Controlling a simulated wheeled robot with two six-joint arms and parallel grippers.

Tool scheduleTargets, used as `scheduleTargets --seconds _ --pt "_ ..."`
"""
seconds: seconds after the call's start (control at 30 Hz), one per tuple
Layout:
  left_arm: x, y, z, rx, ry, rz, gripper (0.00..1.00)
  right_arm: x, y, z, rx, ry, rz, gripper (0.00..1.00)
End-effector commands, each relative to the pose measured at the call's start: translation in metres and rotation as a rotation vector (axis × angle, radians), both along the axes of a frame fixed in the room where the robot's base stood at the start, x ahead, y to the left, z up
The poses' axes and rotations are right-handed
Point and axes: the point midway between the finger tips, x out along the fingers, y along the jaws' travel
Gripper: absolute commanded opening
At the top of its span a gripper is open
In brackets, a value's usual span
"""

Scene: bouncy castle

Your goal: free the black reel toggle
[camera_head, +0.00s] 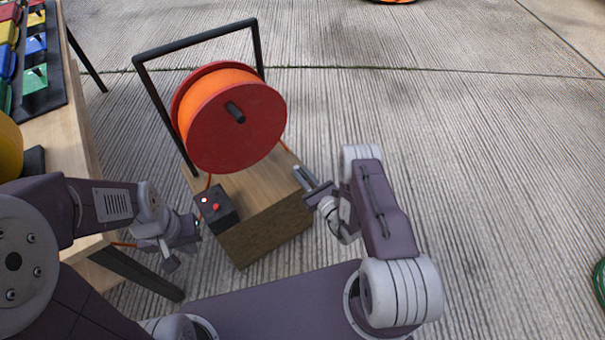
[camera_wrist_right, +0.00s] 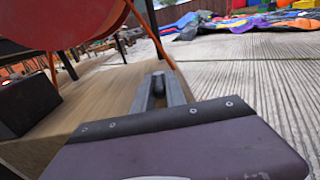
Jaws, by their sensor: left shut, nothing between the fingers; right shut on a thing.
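The cable reel has red flanges (camera_head: 225,132), orange cable and a black frame, and stands on a wooden block (camera_head: 262,234). My right gripper (camera_head: 303,178) is at the right edge of the block's top. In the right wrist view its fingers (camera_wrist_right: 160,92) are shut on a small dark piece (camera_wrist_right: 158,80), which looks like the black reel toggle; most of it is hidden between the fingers. My left gripper (camera_head: 184,250) is shut and empty, low to the left of the block, below a black box.
The black box (camera_head: 217,208) with red lights or buttons sits on the block's front left corner. A wooden table (camera_head: 62,160) with coloured pieces stands at the left. An orange cable runs down beside the reel.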

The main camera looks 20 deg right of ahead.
Motion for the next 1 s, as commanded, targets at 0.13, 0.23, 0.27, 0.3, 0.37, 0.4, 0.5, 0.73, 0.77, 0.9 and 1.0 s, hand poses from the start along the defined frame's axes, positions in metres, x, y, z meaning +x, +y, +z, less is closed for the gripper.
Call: scheduleTargets --seconds 0.13,0.23,0.27,0.3,0.37,0.4,0.5,0.73,0.77,0.9,1.0 --pt "0.0 0.0 0.0 0.0 0.0 0.0 0.0 -0.001 0.001 0.0 0.002 0.002 0.003 0.37" --pt "0.0 0.0 0.0 0.0 0.0 0.0 0.0 -0.001 0.001 0.0 0.002 0.002 0.003 0.37" --pt "0.0 0.0 0.0 0.0 0.0 0.0 0.0 -0.001 0.001 0.0 0.002 0.002 0.003 0.37" --pt "0.0 0.0 0.0 0.0 0.0 0.0 0.0 -0.001 0.001 0.0 0.002 0.002 0.003 0.37" --pt "0.0 0.0 0.0 0.0 0.0 0.0 0.0 -0.001 0.001 0.0 0.002 0.002 0.003 0.37" --pt "0.0 0.0 0.001 0.0 0.0 0.0 0.0 -0.001 0.0 0.0 0.002 0.002 0.003 0.37" --pt "0.0 0.0 0.008 0.0 0.0 0.0 0.0 -0.011 -0.004 0.002 0.002 0.005 0.0 0.37" --pt "0.0 0.0 0.033 0.0 0.0 0.0 0.0 -0.059 -0.022 0.004 0.003 0.006 -0.004 0.37" --pt "0.0 0.0 0.035 0.0 0.0 0.0 0.0 -0.065 -0.023 0.003 0.004 0.007 -0.004 0.37" --pt "0.0 0.0 0.04 0.0 0.0 0.0 0.0 -0.082 -0.029 0.001 0.003 0.004 -0.001 0.37" --pt "0.0 0.0 0.04 0.0 0.0 0.0 0.0 -0.086 -0.029 0.0 0.002 0.003 0.002 0.37"
